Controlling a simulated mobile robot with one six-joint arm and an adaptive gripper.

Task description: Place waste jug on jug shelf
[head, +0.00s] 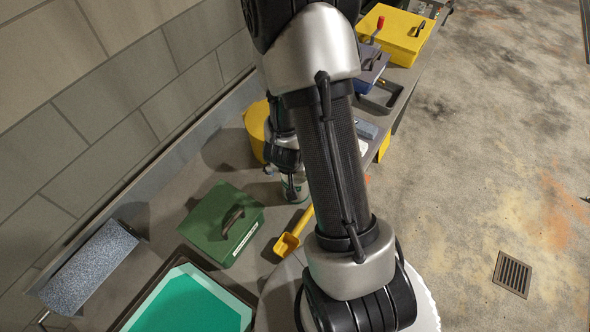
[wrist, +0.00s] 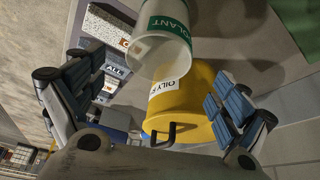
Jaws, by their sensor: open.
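A white container with a green band reading "…LANT" (wrist: 168,22) shows at the top of the wrist view; I cannot tell whether it is the waste jug. A white and green container, seemingly the same one, stands on the bench just below my gripper (head: 284,160) in the head view (head: 296,190). In the wrist view my gripper (wrist: 153,80) is open, its blue-padded fingers wide apart with nothing held. The container lies ahead of the fingers, apart from them. A speckled grey ledge (head: 85,266) at the wall may be the jug shelf; I cannot tell.
A yellow can marked "OILY" (wrist: 190,110) stands close by the gripper, partly hidden behind my arm in the head view (head: 255,130). A green box (head: 224,222), a teal-lined tray (head: 190,305) and a yellow scoop (head: 288,244) are nearby. A yellow box (head: 398,35) is farther along.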

